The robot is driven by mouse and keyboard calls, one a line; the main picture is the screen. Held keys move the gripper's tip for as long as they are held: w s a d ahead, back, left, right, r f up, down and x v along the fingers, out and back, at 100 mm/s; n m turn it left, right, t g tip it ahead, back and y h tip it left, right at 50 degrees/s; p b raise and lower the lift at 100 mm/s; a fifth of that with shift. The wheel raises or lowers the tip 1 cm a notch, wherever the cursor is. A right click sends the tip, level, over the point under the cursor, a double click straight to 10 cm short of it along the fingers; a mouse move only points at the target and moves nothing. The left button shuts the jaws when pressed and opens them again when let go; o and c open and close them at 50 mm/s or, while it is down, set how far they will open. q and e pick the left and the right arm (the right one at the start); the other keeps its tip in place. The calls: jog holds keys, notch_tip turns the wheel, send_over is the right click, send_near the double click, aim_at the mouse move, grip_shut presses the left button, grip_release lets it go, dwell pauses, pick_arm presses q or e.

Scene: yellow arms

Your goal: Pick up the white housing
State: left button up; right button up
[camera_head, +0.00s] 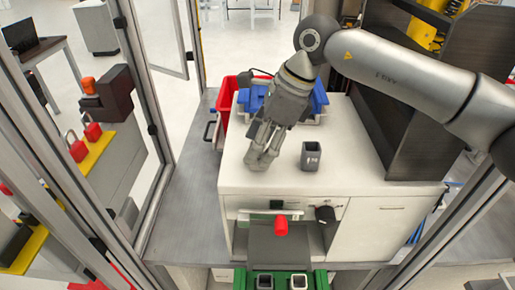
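A small square housing with a pale, whitish rim (298,281) sits at the right in the green tray (281,269) at the bottom edge of the head view. A darker square housing (264,282) is beside it on the left. A grey box-shaped housing (310,158) stands upright on the white cabinet top. My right gripper (262,160) points down over the cabinet top, left of the grey housing and apart from it. No object shows in it, and its finger gap is unclear. My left gripper is not in view.
A red bin (227,105) and a blue bin (318,98) are behind the cabinet top (350,170). A tall dark rack (400,125) stands at its right. A red part (281,226) is at the cabinet front. Glass door frames border the left side.

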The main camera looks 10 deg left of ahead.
jog(key=shift+a+f, duration=0.15)
jog(key=shift+f, duration=0.25)
jog(key=shift+a+f, duration=0.15)
jog(key=shift+f, duration=0.15)
jog(key=c, duration=1)
jog(key=shift+r, duration=0.1)
